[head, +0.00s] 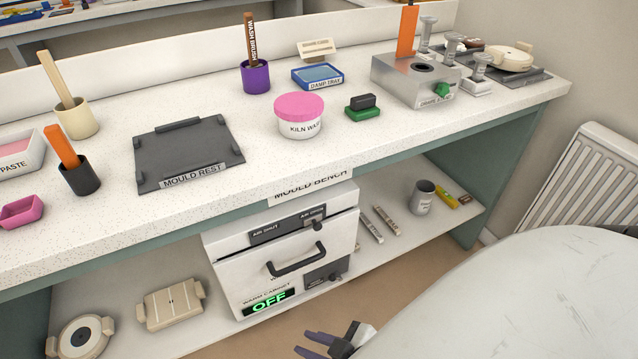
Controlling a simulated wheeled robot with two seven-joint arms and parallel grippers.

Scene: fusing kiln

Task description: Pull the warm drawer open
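The warm cabinet (227,242) is a white box on the shelf under the bench. Its front carries a dark bar handle (297,262) in the middle, an air slider strip above it and a green "OFF" display (269,302) below. The drawer front looks shut, with no gap that I can see. My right gripper (304,342) is at the bottom edge of the head view, in front of and below the cabinet. Its two dark fingers are apart with nothing between them, and it does not touch the handle. My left gripper is out of view.
The mould bench (225,208) overhangs the cabinet. Round and rectangular moulds (171,304) lie on the shelf to its left. A radiator (590,190) is at the right. The floor before the cabinet looks clear.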

